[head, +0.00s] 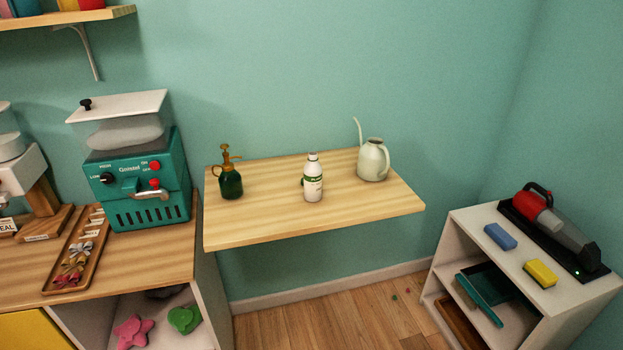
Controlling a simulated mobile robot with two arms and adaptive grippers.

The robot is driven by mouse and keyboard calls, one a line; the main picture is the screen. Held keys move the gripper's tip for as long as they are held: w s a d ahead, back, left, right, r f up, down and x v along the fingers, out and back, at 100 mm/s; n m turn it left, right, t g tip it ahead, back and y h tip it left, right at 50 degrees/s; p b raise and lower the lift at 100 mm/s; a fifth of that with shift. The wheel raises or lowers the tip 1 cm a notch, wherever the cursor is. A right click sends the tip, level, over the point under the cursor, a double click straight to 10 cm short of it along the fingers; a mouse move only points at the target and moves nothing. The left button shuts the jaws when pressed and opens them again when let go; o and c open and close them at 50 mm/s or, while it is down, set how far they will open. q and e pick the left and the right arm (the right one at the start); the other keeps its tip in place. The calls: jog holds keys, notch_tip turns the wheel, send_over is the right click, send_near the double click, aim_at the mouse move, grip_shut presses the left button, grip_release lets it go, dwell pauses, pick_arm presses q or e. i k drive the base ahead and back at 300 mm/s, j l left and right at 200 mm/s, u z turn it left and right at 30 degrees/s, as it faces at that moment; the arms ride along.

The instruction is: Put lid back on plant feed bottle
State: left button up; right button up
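The plant feed bottle (313,188) is white with a green-marked label. It stands upright near the middle of the wooden wall shelf (260,223) in the head view. Its top is narrow and pale, and too small to tell whether a lid sits on it. A small dark green thing (303,182) shows at the bottle's left edge, partly hidden behind it; I cannot tell whether it is the lid. Neither of my grippers is in view.
A green spray bottle (231,185) stands left of the bottle, and a pale watering can (373,162) stands right. A teal machine (142,185) is on the left counter. A low white shelf unit (480,225) is at right. The shelf's front strip is clear.

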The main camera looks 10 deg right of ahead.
aim_at(313, 170)
jog(key=i+l, duration=0.1)
jog(key=i, duration=0.3)
jog(key=i+l, duration=0.1)
jog(key=i, duration=0.3)
